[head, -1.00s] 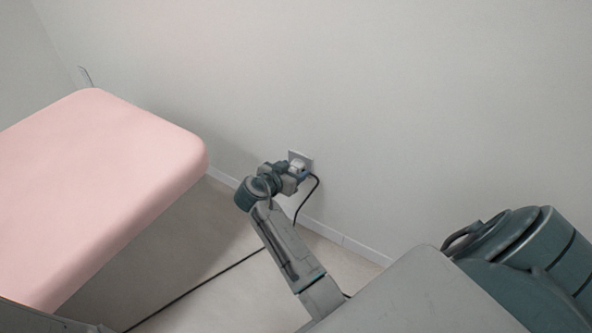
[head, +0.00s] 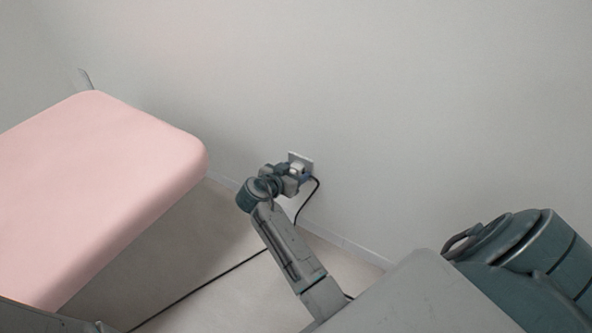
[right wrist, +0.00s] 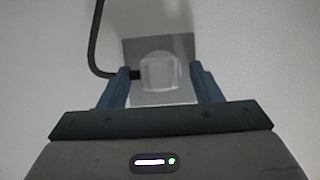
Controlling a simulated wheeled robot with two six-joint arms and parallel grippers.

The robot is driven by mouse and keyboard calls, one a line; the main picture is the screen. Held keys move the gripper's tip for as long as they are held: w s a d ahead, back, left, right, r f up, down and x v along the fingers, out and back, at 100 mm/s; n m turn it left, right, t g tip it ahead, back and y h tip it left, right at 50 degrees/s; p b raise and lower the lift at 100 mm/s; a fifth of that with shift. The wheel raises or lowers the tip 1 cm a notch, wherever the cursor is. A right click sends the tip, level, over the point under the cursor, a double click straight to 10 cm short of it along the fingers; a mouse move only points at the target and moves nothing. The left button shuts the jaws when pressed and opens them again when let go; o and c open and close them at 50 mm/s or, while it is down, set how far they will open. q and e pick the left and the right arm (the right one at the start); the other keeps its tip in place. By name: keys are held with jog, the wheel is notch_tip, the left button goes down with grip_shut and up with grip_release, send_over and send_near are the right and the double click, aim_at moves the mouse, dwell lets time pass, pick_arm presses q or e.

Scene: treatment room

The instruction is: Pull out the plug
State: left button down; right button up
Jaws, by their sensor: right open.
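The white plug (head: 297,168) sits at the wall outlet (head: 307,160), low on the wall. In the right wrist view the plug (right wrist: 159,72) lies between the two blue fingers of my right gripper (right wrist: 160,78), in front of the grey outlet plate (right wrist: 135,48). The fingers are open, one on each side, with a gap to the plug. In the head view my right gripper (head: 300,176) is at the outlet and partly hides the plug. A black cord (head: 305,200) hangs from the plug. My left gripper is not in view.
A pink treatment table (head: 100,180) stands at the left. The black cord (head: 200,288) runs along the floor beneath it. Bare wall surrounds the outlet, with a pale baseboard (head: 345,246) below.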

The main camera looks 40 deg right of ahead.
jog(key=shift+c, duration=0.5)
grip_shut()
jog(key=s+a, duration=0.2)
jog(key=a, duration=0.3)
jog(key=shift+s+a, duration=0.15)
jog(key=shift+a, duration=0.15)
dwell(0.7)
